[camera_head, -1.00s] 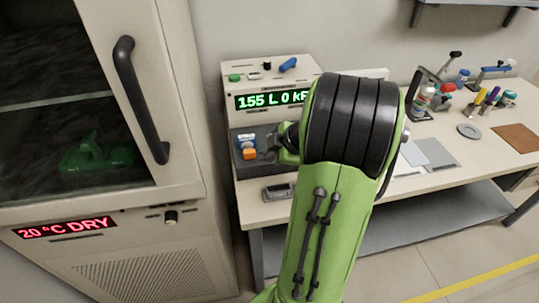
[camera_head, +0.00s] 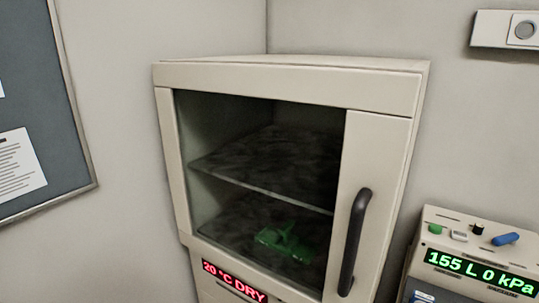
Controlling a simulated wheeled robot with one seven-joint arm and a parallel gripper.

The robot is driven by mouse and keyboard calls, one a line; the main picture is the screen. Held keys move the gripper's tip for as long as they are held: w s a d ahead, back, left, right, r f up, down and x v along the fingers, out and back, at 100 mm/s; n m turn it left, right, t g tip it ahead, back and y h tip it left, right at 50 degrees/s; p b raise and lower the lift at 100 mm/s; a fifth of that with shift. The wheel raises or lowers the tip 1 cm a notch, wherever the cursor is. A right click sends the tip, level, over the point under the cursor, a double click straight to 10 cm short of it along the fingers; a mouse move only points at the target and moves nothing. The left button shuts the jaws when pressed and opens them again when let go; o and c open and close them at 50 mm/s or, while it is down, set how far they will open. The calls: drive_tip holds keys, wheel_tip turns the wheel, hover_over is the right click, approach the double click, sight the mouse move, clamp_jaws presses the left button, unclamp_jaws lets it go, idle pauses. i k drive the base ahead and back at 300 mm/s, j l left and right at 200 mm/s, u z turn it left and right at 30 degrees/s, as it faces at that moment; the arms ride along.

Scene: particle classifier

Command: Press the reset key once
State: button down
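The instrument (camera_head: 465,218) with a green display (camera_head: 480,271) reading "155 L 0 kPa" stands at the lower right, cut off by the picture's edges. On its top are a green button (camera_head: 435,229), a pale grey key (camera_head: 459,236), a black knob (camera_head: 478,228) and a blue lever (camera_head: 506,239). No readable label shows which of these is the reset key. My gripper and arm are out of view.
A drying cabinet (camera_head: 290,75) with a dark glass door, black handle (camera_head: 354,242) and red "20 °C DRY" display (camera_head: 234,281) fills the middle. A green object (camera_head: 284,243) lies inside. A notice board (camera_head: 25,100) hangs at left, a wall fixture (camera_head: 505,30) at upper right.

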sight(460, 236)
drive_tip(key=z, duration=1.3)
